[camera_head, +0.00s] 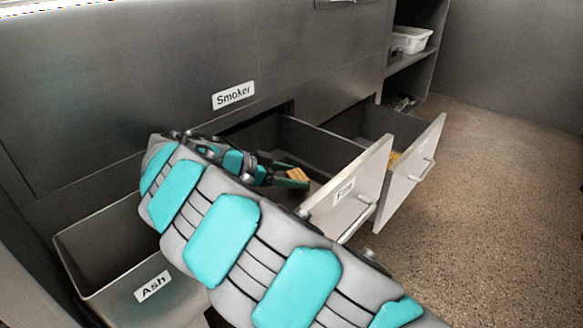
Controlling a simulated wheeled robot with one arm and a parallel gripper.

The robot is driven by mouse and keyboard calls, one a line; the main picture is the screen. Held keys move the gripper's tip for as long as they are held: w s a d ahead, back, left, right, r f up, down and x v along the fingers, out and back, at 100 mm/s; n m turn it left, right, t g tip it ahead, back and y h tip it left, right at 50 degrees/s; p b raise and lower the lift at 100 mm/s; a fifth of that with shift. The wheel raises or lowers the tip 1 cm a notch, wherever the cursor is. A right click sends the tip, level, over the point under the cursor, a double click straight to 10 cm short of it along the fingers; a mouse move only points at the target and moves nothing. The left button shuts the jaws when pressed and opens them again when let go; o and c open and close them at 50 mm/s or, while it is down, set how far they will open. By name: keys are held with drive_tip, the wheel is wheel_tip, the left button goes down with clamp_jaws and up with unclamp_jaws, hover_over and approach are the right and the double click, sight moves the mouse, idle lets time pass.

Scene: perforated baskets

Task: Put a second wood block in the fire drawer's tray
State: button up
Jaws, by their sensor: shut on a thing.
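The fire drawer (372,200), labelled "Fire", is pulled open below the smoker. My gripper (290,178) is inside the drawer's opening, low and toward its left side. It is shut on a light brown wood block (298,174), partly covered by the fingers. My arm crosses the picture from the lower right and hides much of the drawer's inside. I cannot make out the tray or another block in it.
A second open drawer (415,172) stands to the right, with something yellowish (394,158) inside. An open ash drawer (92,236) is at the left. The smoker front (150,70) rises behind. A white basket (411,40) sits on a shelf. Floor at right is clear.

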drive_tip(key=shift+f, duration=0.4)
drive_tip(key=shift+f, duration=0.55)
drive_tip(key=o, duration=1.4)
drive_tip(key=shift+r, duration=0.1)
